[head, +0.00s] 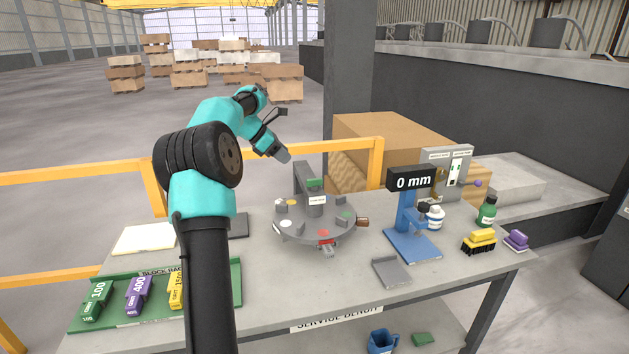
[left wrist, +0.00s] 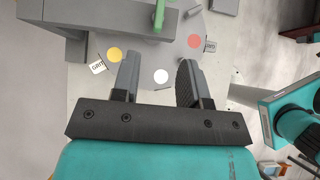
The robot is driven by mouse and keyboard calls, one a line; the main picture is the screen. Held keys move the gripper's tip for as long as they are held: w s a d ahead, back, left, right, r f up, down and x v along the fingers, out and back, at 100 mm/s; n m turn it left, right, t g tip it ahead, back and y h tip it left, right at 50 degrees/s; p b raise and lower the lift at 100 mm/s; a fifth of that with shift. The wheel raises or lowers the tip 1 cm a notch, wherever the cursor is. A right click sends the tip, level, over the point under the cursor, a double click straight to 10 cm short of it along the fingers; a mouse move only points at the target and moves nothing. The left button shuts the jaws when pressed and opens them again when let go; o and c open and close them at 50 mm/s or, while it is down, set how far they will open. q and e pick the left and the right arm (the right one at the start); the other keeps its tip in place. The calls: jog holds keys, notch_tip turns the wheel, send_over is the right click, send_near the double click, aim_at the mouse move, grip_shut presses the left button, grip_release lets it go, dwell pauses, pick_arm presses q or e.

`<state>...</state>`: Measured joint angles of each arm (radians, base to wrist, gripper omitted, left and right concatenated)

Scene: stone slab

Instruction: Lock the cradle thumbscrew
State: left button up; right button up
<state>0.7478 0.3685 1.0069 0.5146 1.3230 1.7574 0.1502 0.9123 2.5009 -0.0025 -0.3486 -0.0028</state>
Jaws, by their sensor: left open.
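A round grey turntable (head: 290,226) stands on the bench, carrying coloured discs and small tags. A grey bracket (head: 301,180) with a green part (head: 315,183) rises from it; the green part also shows in the left wrist view (left wrist: 152,22). A brown knob (head: 362,221) sits at its right edge and a red piece (head: 326,242) at its front edge. I cannot tell which part is the cradle thumbscrew. My left gripper (head: 283,156) is above and behind the turntable, open and empty. In the left wrist view its fingers (left wrist: 158,72) stand apart above a white disc. My right gripper is not seen.
A green tray (head: 128,322) with grit blocks lies front left. A blue stand (head: 412,243) with a "0 mm" display (head: 410,181) is right of the turntable, behind a grey plate (head: 391,272). A yellow brush (head: 479,242), purple brush (head: 516,240) and green bottle (head: 487,211) sit far right.

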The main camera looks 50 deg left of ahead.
aim_at(314, 179)
pick_arm(q)
jog(key=x, duration=1.4)
jog(key=shift+w+d+f, duration=0.1)
jog(key=shift+w+f, duration=0.15)
grip_shut()
